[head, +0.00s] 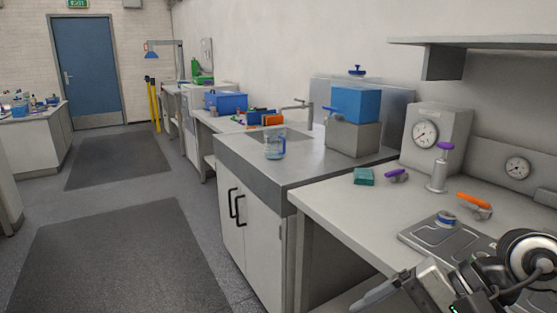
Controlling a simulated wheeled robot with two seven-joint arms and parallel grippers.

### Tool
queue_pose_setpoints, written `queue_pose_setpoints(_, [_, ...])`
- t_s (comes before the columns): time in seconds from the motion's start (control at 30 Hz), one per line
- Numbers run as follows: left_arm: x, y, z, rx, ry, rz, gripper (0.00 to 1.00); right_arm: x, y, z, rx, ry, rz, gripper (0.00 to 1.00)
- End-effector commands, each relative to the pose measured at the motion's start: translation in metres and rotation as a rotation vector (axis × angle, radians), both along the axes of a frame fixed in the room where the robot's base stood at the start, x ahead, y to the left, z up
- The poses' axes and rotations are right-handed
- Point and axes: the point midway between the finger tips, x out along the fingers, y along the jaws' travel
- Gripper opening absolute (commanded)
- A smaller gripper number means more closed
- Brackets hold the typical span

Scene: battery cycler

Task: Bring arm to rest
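My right arm comes in at the lower right corner, in front of the workbench. My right gripper (376,296) points left, beside the bench's front edge. Only one grey finger shows clearly and the rest is cut off or hidden, so I cannot tell whether it is open or shut. I see nothing held in it. My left arm and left gripper are out of the picture.
The workbench (335,203) carries a metal tray (413,234), a gauge box (447,137), purple and orange handled valves and a teal block (364,176). A beaker (275,146) stands on the sink counter (240,150). Floor at left is clear.

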Motion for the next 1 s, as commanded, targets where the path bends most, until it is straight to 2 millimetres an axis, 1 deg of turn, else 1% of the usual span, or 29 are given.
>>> queue_pose_setpoints(0.03, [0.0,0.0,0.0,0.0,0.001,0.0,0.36,-0.009,0.029,0.001,0.186,0.141,-0.06,0.85])
queue_pose_setpoints(0.07, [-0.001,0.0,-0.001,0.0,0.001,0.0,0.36,-0.013,0.047,0.006,0.32,0.254,-0.114,0.85])
queue_pose_setpoints(0.1, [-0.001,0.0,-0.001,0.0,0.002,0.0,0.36,-0.016,0.067,0.016,0.517,0.439,-0.201,0.85])
queue_pose_setpoints(0.17, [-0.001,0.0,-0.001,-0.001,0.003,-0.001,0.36,-0.012,0.086,0.033,0.814,0.764,-0.35,0.85])
queue_pose_setpoints(0.2, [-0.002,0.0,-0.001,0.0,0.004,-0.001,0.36,-0.003,0.089,0.04,1.006,1.007,-0.457,0.85])
queue_pose_setpoints(0.23, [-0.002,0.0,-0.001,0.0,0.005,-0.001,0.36,0.006,0.086,0.041,1.146,1.197,-0.541,0.85])
queue_pose_setpoints(0.27, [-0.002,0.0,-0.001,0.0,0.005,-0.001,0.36,0.016,0.081,0.038,1.282,1.396,-0.624,0.85])
queue_pose_setpoints(0.3, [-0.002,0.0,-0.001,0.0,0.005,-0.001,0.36,0.03,0.07,0.026,1.459,1.672,-0.733,0.85])
queue_pose_setpoints(0.33, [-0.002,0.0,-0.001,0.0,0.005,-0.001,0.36,0.038,0.06,0.011,1.589,1.882,-0.816,0.85])
queue_pose_setpoints(0.37, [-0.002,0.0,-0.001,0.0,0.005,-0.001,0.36,0.044,0.049,-0.01,1.716,2.094,-0.896,0.85])
queue_pose_setpoints(0.4, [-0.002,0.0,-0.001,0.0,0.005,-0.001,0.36,0.047,0.037,-0.038,-1.853,-2.333,0.977,0.85])
queue_pose_setpoints(0.47, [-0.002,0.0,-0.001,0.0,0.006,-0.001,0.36,0.042,0.025,-0.082,-1.603,-2.083,0.849,0.85])
queue_pose_setpoints(0.5, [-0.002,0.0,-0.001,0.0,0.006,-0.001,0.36,0.035,0.02,-0.109,-1.463,-1.932,0.772,0.85])
queue_pose_setpoints(0.57, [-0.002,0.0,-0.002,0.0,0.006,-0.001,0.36,0.019,0.016,-0.146,-1.289,-1.728,0.671,0.85])
queue_pose_setpoints(0.6, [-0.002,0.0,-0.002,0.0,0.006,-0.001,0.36,0.006,0.016,-0.167,-1.194,-1.609,0.612,0.85])
queue_pose_setpoints(0.7, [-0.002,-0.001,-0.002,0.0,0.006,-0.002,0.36,-0.023,0.019,-0.206,-1.015,-1.372,0.496,0.85])
queue_pose_setpoints(0.8, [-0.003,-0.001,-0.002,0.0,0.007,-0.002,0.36,-0.044,0.023,-0.228,-0.909,-1.225,0.427,0.85])
queue_pose_setpoints(0.83, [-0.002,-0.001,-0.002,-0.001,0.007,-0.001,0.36,-0.048,0.024,-0.232,-0.891,-1.199,0.414,0.85])
queue_pose_setpoints(0.9, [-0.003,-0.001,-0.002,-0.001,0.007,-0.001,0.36,-0.054,0.026,-0.238,-0.862,-1.158,0.396,0.85])
queue_pose_setpoints(1.0, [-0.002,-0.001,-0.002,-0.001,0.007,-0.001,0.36,-0.054,0.026,-0.238,-0.86,-1.155,0.394,0.85])
